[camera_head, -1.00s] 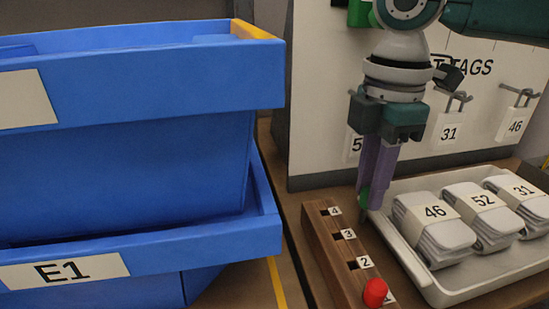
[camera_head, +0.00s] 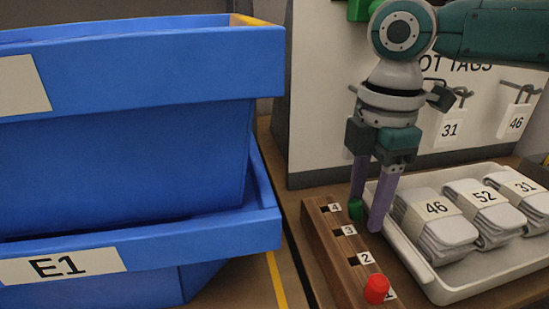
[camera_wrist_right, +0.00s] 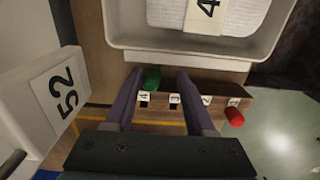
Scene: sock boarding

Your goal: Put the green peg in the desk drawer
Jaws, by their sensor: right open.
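The green peg (camera_head: 355,208) shows at the tip of one finger of my right gripper (camera_head: 366,218), beside the far end of the wooden peg rack (camera_head: 322,240). The gripper points down and is open. In the right wrist view the green peg (camera_wrist_right: 152,78) lies between the spread fingers (camera_wrist_right: 158,88), close to the left one and near label 4. I cannot tell whether it touches that finger or what it rests on. The rack holes by labels 4 and 3 look empty. No desk drawer can be made out. My left gripper is out of view.
A red peg (camera_head: 376,289) stands at the rack's near end. A white tray (camera_head: 425,268) of banded, numbered bundles sits to the right. Large blue bins (camera_head: 150,252), one marked E1, fill the left. A tag board (camera_head: 330,150) stands behind.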

